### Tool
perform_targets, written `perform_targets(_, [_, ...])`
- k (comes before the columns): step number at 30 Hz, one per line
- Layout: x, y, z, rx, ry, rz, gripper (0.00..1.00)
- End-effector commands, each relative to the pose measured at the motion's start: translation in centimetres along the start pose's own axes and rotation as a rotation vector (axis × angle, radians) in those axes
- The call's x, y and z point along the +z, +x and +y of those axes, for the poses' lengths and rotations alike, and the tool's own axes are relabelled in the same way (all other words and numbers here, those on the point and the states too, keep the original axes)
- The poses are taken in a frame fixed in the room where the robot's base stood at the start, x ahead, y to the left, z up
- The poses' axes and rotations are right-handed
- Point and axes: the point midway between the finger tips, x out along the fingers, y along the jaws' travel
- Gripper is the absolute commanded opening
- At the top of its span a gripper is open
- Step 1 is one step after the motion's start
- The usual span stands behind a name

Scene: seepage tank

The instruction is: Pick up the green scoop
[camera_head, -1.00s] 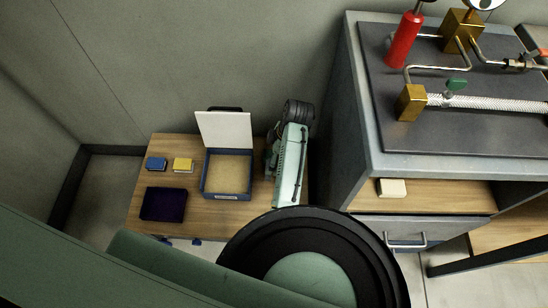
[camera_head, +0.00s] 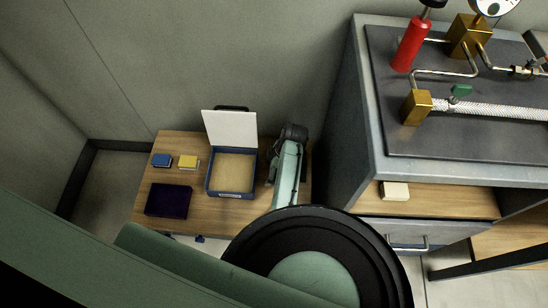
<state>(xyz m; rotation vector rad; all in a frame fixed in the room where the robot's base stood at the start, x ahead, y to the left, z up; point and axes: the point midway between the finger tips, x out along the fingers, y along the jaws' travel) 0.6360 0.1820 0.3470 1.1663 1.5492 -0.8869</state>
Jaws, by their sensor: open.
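I cannot make out the green scoop in this view. My arm reaches down to the small wooden table, and my gripper (camera_head: 272,170) is a small dark shape at its far end, just right of the open box. My forearm and wrist hide much of it and the table's right end. Its fingertips are too small and covered to make out clearly, and I see nothing held in it.
On the wooden table (camera_head: 215,216) stand a blue box (camera_head: 236,194) with its white lid raised, a dark tray (camera_head: 168,200), a blue block (camera_head: 162,160) and a yellow block (camera_head: 188,162). A grey bench (camera_head: 365,120) with a red cylinder (camera_head: 411,45) rises at right.

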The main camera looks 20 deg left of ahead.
Motion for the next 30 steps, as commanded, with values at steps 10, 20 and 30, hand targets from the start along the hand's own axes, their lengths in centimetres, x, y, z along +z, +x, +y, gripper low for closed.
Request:
perform_targets(10, [-0.01, -0.02, 0.02, 0.0, 0.0, 0.0, 0.84])
perform_targets(20, [-0.01, -0.03, 0.01, 0.0, 0.0, 0.0, 0.62])
perform_targets(30, [-0.01, -0.02, 0.0, 0.0, 0.0, 0.0, 0.39])
